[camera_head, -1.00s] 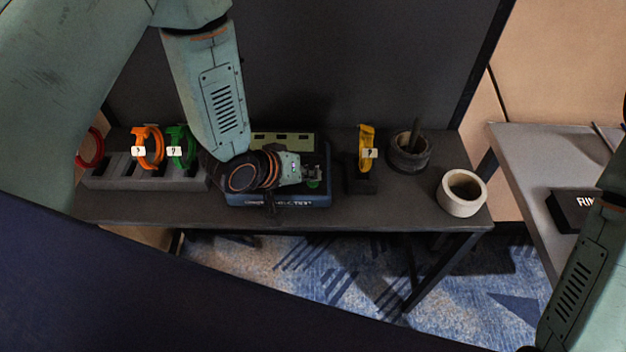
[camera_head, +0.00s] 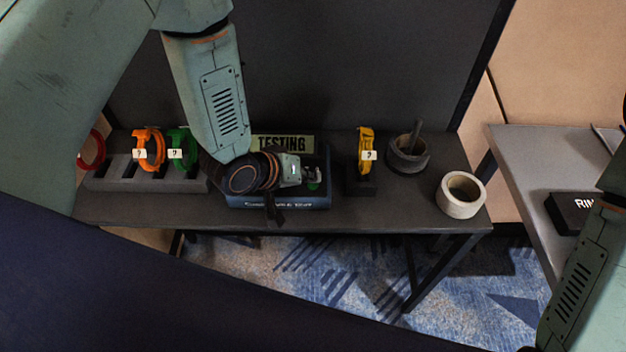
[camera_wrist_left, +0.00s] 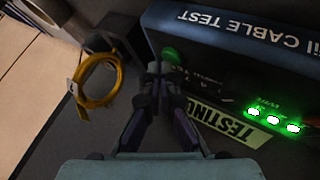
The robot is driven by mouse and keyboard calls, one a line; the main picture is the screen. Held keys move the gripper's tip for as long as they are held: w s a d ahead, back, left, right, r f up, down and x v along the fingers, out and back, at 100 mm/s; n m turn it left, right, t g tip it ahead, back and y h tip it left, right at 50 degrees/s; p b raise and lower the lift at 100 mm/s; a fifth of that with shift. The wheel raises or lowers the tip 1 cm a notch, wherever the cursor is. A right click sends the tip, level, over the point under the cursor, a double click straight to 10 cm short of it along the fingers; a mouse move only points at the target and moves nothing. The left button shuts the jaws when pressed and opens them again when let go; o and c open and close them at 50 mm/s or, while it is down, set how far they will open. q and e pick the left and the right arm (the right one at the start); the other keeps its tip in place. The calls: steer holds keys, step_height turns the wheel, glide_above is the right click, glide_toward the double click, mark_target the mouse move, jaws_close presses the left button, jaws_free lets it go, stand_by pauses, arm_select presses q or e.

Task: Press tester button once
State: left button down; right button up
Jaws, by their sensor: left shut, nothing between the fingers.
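The tester (camera_head: 290,202) is a dark blue box on the dark table, partly hidden behind my left wrist. Its display panel (camera_head: 283,143) reads "TESTING". In the left wrist view the tester (camera_wrist_left: 250,35) carries the words "CABLE TEST", and several green lights (camera_wrist_left: 273,119) glow beside the panel. The green button (camera_wrist_left: 172,56) is on the tester's face, just past my fingertips. I cannot tell whether they touch it. My left gripper (camera_head: 316,171) is shut and empty over the tester's right end; it also shows in the left wrist view (camera_wrist_left: 155,72). My right gripper is out of view.
A grey rack (camera_head: 137,180) at left holds red, orange (camera_head: 149,150) and green cable loops. A yellow loop (camera_head: 366,150) stands right of the tester, then a dark pot (camera_head: 408,155) and a pale tape roll (camera_head: 461,195). A grey table (camera_head: 530,160) stands at right.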

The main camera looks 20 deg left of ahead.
mark_target(310, 186)
arm_select(q)
steer(key=shift+r+p, duration=0.3)
steer(key=shift+r, duration=0.2)
step_height(310, 186, up, 5)
steer(key=p, duration=0.5)
steer(key=shift+r, duration=0.1)
stand_by(0.5)
